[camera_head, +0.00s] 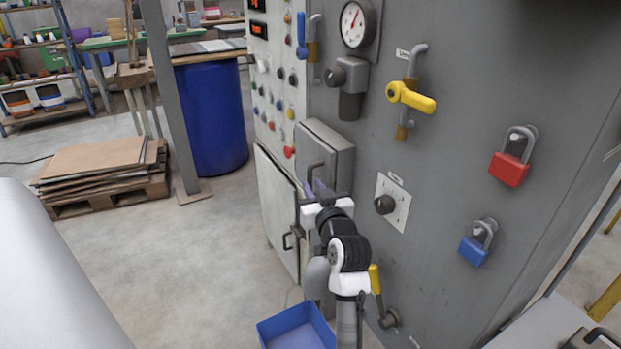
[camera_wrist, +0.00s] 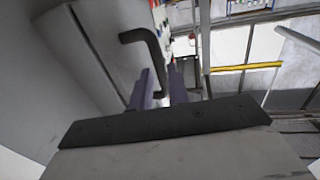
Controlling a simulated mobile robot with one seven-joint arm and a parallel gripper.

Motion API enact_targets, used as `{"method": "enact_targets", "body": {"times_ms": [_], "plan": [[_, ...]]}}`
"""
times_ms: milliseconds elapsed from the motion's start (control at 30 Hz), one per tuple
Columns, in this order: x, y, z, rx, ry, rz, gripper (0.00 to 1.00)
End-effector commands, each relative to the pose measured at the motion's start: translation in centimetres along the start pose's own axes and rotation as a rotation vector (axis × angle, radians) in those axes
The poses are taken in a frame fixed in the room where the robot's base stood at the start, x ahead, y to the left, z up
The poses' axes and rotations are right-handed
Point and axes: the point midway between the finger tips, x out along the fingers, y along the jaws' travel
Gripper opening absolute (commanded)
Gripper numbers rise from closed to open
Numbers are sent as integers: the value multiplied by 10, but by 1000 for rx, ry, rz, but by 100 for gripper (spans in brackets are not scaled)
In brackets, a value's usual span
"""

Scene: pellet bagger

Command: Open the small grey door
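The small grey door (camera_head: 318,152) is the front of a shallow grey box on the machine's face, and it looks closed. It has a dark bar handle, seen large in the wrist view (camera_wrist: 148,46). My gripper (camera_head: 315,187) is at the lower part of this handle. In the wrist view its two purple fingers (camera_wrist: 160,92) stand a little apart, with the handle's lower end reaching between them. Whether they press on it cannot be told. The fingertips are partly hidden by the handle and the dark gripper body.
A larger white door (camera_head: 277,212) is below left. A dark knob on a white plate (camera_head: 385,204), a yellow valve handle (camera_head: 411,97), a red padlock (camera_head: 511,158) and a blue padlock (camera_head: 477,243) are to the right. A blue bin (camera_head: 297,328) stands below.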

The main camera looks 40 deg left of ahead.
Motion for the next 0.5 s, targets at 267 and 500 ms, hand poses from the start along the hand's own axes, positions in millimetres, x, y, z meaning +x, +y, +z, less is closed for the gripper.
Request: {"method": "enact_targets", "body": {"times_ms": [267, 500], "plan": [[29, 0, -1, 0, 0, 0, 17], [32, 0, 0, 0, 0, 0, 17]]}}
